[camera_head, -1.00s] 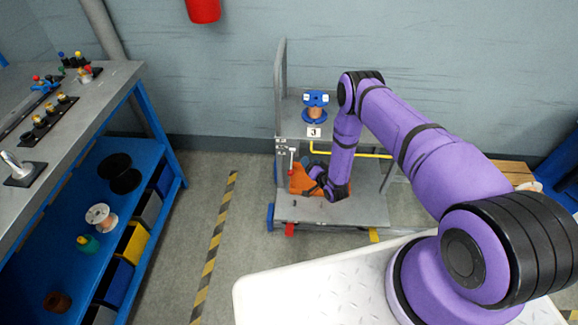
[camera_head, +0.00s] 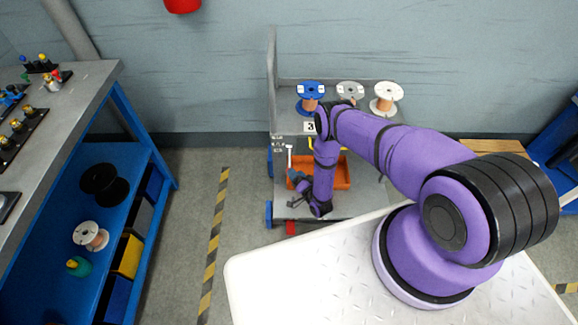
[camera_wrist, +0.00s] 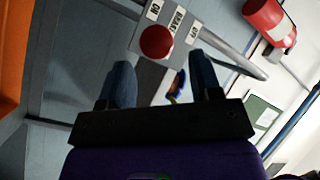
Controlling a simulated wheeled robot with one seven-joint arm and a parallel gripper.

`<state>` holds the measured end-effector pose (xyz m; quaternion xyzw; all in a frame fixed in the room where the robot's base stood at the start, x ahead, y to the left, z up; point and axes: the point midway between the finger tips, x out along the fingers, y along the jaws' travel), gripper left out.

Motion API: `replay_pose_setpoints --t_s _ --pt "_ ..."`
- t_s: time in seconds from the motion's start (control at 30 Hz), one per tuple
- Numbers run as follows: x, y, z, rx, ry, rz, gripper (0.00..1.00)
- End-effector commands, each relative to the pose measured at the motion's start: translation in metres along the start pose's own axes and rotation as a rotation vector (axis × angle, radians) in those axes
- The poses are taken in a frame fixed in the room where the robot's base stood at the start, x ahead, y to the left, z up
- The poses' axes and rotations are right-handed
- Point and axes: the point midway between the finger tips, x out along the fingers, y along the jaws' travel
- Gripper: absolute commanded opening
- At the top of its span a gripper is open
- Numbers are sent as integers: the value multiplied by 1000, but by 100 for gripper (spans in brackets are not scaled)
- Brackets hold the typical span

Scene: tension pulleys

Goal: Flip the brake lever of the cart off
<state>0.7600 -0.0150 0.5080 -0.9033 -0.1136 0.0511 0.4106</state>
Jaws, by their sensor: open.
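The grey cart (camera_head: 273,75) stands against the wall in the head view. Its brake lever (camera_head: 289,155) shows as a small pale upright piece on the left post. In the wrist view a round red knob (camera_wrist: 157,42) stands in front of a grey plate (camera_wrist: 182,10) with labels reading ON, BRAKE and OFF. The knob appears nearer the ON side. My gripper (camera_wrist: 161,76) is open and empty, with one finger on each side of the knob's line and the knob beyond the tips. In the head view my gripper (camera_head: 297,180) is low by the lever; its tips are small there.
Blue, grey and white spools (camera_head: 386,97) stand on the cart's upper shelf. An orange bin (camera_head: 335,172) sits lower, behind my arm. A blue workbench (camera_head: 125,170) is at left, with open floor between. A fire extinguisher (camera_wrist: 268,18) shows in the wrist view.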

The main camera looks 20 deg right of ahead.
Motion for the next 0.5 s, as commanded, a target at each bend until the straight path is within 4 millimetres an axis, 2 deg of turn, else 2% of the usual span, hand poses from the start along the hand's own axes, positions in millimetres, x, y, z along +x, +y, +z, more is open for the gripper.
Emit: replay_pose_setpoints --t_s 0.1,0.23,0.5 --pt "21 -1 0 0 1 -3 58" --pt "38 0 0 0 0 -2 58" --pt "54 0 0 0 -1 1 58"
